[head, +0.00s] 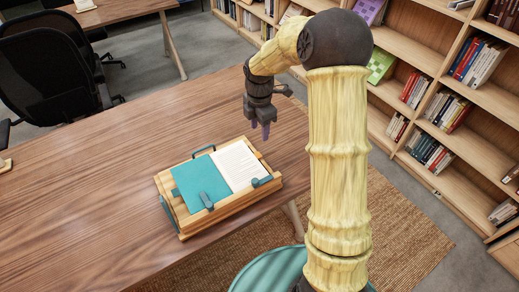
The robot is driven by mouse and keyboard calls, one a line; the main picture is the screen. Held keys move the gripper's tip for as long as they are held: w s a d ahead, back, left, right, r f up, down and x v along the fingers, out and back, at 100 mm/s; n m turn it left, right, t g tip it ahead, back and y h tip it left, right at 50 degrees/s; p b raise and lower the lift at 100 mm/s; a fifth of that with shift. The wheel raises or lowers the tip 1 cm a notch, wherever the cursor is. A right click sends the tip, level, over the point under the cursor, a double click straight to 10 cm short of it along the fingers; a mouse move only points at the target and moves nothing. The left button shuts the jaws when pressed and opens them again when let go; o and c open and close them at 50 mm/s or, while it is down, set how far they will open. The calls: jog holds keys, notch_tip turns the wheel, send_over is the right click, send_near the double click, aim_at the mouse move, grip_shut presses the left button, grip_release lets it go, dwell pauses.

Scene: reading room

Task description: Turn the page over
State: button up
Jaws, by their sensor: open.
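A book lies open in a light wooden cradle (222,212) near the right edge of the wooden table. Its left side shows a teal cover or sheet (199,184), and its right side shows a white page (238,164) with faint print. Teal-grey clips (206,201) sit on the cradle's front edge, and a teal handle stands at the back. My gripper (266,132) hangs above and to the right of the book, pointing down with purple fingertips. It is open and apart from the page, with nothing seen between its fingers.
Bookshelves (440,100) stand on the right. A black office chair (45,65) is at the back left, near a second table (122,10). A woven rug (400,240) lies on the floor.

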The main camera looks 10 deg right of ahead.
aim_at(259, 154)
notch_tip(259, 154, down, 10)
jog(key=shift+f, duration=0.2)
grip_shut()
dwell(0.4)
